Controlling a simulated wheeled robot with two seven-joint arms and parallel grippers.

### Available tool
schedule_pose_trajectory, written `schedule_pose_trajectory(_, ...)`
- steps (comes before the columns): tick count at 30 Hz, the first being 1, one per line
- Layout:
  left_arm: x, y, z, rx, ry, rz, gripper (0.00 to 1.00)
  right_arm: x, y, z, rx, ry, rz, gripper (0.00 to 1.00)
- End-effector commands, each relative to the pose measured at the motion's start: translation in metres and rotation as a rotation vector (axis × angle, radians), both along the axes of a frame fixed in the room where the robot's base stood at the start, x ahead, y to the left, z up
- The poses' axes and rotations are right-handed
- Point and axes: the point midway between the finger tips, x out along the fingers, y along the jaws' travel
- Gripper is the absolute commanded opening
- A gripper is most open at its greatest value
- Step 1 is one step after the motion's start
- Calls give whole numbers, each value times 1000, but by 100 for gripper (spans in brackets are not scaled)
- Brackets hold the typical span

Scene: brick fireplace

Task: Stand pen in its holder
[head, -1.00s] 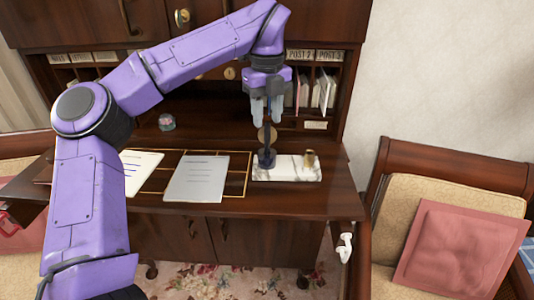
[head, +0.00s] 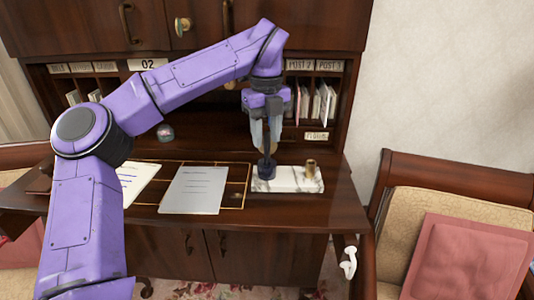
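A slim dark pen (head: 267,157) stands close to upright below my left gripper (head: 266,144), whose pale fingers point down on either side of its upper part and look shut on it. A small dark round holder (head: 265,171) sits at the left end of a white marble base (head: 289,181) on the desk. The pen's lower end meets the holder's top in this view; I cannot tell how deep it goes. My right gripper is not in view.
A small brass cup (head: 311,168) stands on the marble's right half. A grey sheet (head: 195,190) and a white paper (head: 138,185) lie to the left on the desk (head: 260,225). Pigeonholes with envelopes (head: 320,104) rise behind. A chair with a pink cushion (head: 465,260) stands at right.

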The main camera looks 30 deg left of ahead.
Motion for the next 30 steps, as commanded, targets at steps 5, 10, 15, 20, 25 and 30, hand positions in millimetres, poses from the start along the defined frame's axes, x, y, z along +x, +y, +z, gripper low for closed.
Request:
schedule_pose_trajectory(5,2,-1,0,0,0,1,39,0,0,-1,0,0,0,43)
schedule_pose_trajectory(10,2,-1,0,0,0,0,10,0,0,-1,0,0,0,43)
schedule_pose_trajectory(15,2,-1,0,0,0,0,0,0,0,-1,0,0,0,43)
schedule_pose_trajectory(20,2,-1,2,0,0,0,0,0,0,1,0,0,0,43)
schedule_pose_trajectory(25,2,-1,6,0,0,0,0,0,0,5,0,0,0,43)
schedule_pose_trajectory(30,2,-1,10,0,0,0,0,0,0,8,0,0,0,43)
